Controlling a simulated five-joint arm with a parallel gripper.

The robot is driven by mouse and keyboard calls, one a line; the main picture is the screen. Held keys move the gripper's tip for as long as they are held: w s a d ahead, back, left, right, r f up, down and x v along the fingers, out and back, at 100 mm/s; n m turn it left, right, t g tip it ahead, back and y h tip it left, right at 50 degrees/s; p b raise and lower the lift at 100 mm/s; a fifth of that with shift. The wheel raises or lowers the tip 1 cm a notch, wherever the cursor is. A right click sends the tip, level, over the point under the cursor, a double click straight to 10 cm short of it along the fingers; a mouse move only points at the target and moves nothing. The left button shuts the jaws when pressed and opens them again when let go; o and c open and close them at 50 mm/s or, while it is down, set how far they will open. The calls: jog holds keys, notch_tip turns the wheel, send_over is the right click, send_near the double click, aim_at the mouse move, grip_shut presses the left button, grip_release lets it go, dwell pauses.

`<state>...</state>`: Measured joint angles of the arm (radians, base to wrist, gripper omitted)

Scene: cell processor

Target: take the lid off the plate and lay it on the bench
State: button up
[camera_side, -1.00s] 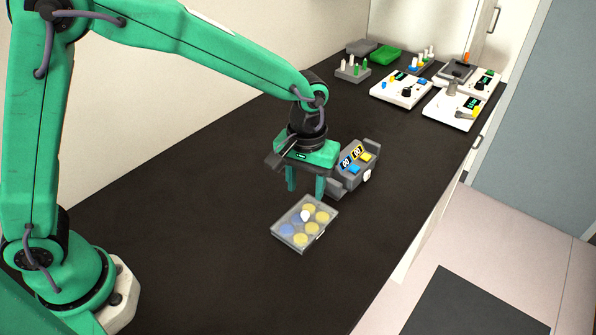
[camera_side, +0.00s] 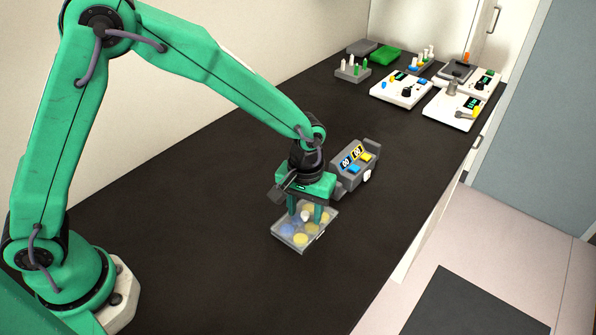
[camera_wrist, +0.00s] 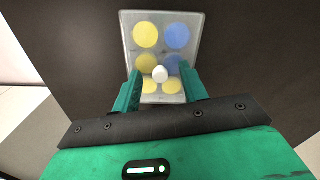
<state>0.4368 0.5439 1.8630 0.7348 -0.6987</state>
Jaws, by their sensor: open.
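The plate (camera_side: 287,242) is a clear, shallow tray with several yellow and blue wells, lying flat on the dark bench. A see-through lid (camera_wrist: 180,50) seems to cover it, with a white knob (camera_wrist: 160,74) in its middle. My gripper (camera_side: 306,218) is over the plate, pointing down, with its two green fingers apart. In the wrist view my gripper (camera_wrist: 160,88) has one finger on each side of the knob, with gaps showing. I cannot tell whether the fingertips touch the lid. My fingers hide part of the wells in the side view.
A grey device (camera_side: 355,167) with two small displays and blue and yellow buttons stands just behind the plate. Racks (camera_side: 352,70) and white instruments (camera_side: 402,89) stand at the far end. The bench (camera_side: 190,230) is clear left of the plate.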

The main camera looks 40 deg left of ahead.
jog(key=shift+c, duration=0.4)
grip_shut()
jog(key=c, duration=0.8)
grip_release()
jog(key=shift+r, duration=0.45)
grip_shut()
jog(key=shift+r, duration=0.8)
